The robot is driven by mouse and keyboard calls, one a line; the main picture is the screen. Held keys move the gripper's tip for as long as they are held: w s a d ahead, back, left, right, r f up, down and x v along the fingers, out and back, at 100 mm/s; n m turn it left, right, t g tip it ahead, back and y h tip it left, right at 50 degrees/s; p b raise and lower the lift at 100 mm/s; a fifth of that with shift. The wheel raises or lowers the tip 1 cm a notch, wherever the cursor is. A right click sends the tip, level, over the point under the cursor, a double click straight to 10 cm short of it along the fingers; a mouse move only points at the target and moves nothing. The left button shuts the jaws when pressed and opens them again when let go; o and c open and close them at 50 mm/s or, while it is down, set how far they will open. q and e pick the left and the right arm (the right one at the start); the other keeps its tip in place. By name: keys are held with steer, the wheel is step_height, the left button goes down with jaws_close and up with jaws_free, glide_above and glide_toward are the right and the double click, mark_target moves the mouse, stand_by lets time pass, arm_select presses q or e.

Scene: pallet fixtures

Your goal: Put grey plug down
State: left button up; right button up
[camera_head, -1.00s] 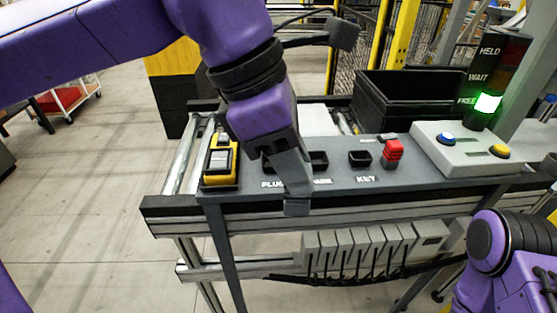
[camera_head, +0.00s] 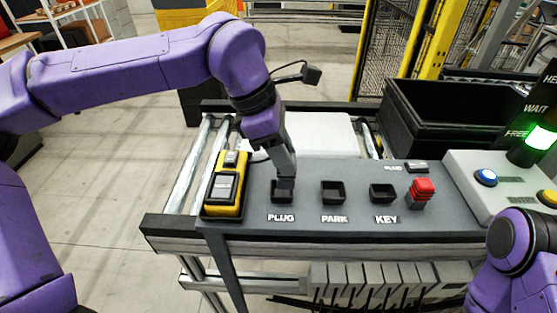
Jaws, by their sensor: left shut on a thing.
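My left gripper (camera_head: 284,172) points down at the socket marked PLUG (camera_head: 283,194) on the dark grey panel. It is shut on the grey plug, which I cannot clearly tell apart from the grey fingers. The fingertips are at the socket's back edge. How far the plug sits in the socket is hidden. My right arm shows at the lower right, but its gripper is out of view.
Beside the PLUG socket are the empty PARK socket (camera_head: 333,192) and the KEY socket (camera_head: 382,193). A red block (camera_head: 421,192) stands right of them. A yellow-black device (camera_head: 225,189) lies left. A black bin (camera_head: 445,122) stands behind.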

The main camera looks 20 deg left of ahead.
arm_select(q)
steer(key=f, duration=0.2)
steer(key=w+a+f, duration=0.1)
steer(key=f, duration=0.1)
steer(key=w+f, duration=0.1)
steer(key=shift+a+f+p, duration=0.35)
steer(key=shift+f+p, duration=0.05)
steer(key=shift+f, duration=0.25)
steer(key=o, duration=1.1)
steer(key=shift+c, duration=0.2)
steer(key=v, duration=1.2)
steer(key=shift+b, duration=0.45)
